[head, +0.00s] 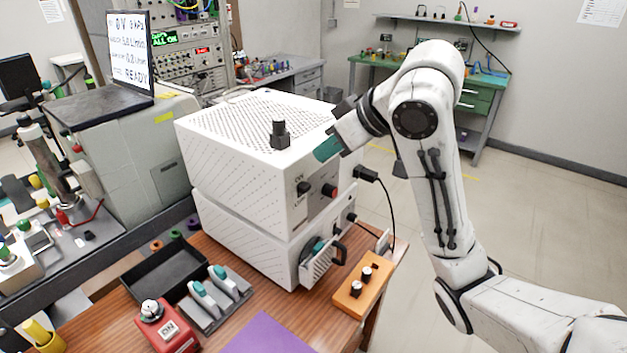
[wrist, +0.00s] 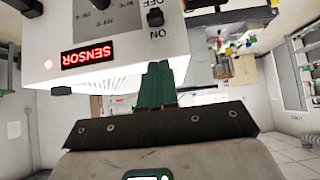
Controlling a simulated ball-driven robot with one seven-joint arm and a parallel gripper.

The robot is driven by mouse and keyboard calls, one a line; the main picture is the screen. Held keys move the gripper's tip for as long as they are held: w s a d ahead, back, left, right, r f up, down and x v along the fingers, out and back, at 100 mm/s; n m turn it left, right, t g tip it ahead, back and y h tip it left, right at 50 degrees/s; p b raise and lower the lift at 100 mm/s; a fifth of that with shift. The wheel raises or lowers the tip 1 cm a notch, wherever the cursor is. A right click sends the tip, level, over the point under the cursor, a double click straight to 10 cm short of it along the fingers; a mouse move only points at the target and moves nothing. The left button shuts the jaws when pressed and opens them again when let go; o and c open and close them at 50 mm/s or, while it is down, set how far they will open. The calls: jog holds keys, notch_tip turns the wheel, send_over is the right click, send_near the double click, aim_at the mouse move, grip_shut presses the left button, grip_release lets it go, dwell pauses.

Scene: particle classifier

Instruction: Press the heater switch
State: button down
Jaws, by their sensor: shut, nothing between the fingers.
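My gripper (head: 327,148) has teal fingers, held together and empty. They are beside the upper right edge of a white perforated instrument (head: 235,165). In the wrist view the fingertips (wrist: 160,72) point at this instrument's panel (wrist: 110,30), seen upside down. The panel has a lit red SENSOR display (wrist: 87,56) and a black switch (wrist: 155,17) between OFF and ON labels.
A lower white unit (head: 240,240) carries a handle and a black plug with a cable. A black tray (head: 165,278) is at the left. Open floor lies to the right.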

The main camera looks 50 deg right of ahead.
aim_at(301, 184)
jog(key=b+x, duration=0.1)
jog(key=x, duration=0.4)
jog(key=shift+s+f+b, duration=0.1)
jog(key=shift+f+b, duration=0.05)
jog(key=shift+b, duration=0.25)
jog(key=shift+s+d+f, duration=0.1)
jog(key=shift+f, duration=1.6)
